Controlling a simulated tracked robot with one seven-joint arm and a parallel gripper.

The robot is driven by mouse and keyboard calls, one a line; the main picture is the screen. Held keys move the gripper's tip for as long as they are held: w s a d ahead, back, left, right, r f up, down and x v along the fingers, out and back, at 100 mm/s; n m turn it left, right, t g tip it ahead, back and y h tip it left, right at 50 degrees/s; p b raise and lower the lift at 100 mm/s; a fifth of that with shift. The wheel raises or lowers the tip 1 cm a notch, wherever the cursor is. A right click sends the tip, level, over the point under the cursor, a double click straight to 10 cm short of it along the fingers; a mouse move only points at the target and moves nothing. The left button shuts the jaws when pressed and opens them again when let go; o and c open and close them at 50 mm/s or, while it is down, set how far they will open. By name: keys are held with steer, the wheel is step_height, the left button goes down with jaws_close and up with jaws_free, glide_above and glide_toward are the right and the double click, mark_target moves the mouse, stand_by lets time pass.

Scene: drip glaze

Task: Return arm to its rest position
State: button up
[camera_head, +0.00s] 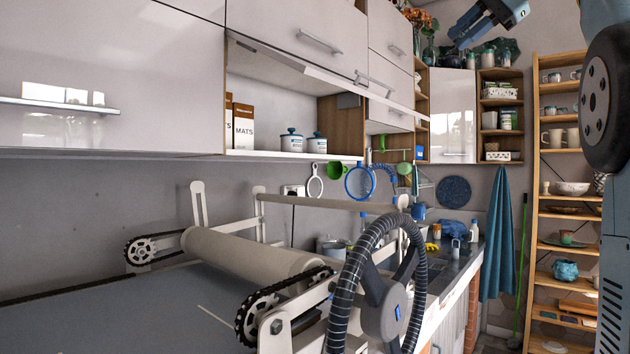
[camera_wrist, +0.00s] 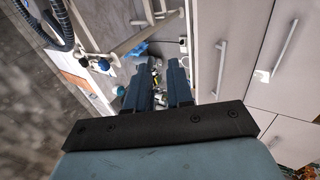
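My gripper (camera_head: 460,33) is high at the top right of the head view, in front of the shelves and well above the counter. Its dark blue fingers also show in the wrist view (camera_wrist: 158,75), with a gap between them. Nothing is held in that gap; only distant background shows through it. Part of my arm (camera_head: 603,100) fills the right edge of the head view, and the links between it and the gripper are out of frame.
White wall cabinets (camera_head: 300,35) run along the upper left. A wooden shelf rack (camera_head: 537,180) with pottery stands at the right. Cabinet handles (camera_wrist: 283,50) show in the wrist view.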

steer(key=s+a+f+n+g+h, duration=0.1)
steer(key=s+a+f+h, duration=0.15)
steer(key=f, duration=0.85)
steer(key=s+a+f+h, duration=0.15)
steer(key=a+f, duration=0.25)
steer(key=f, duration=0.6)
steer(key=s+f+n+h, duration=0.1)
steer(key=s+f, duration=0.4)
steer(key=f, duration=0.6)
steer(key=s+f+n+g+h, duration=0.1)
steer(key=s+f+n, duration=0.3)
steer(key=f, duration=0.7)
steer(key=s+f+n+h, duration=0.2)
steer(key=s+f, duration=0.4)
steer(key=f, duration=0.5)
steer(key=shift+a+n, duration=0.15)
steer(key=shift+n, duration=0.15)
steer(key=shift+s+a, duration=0.1)
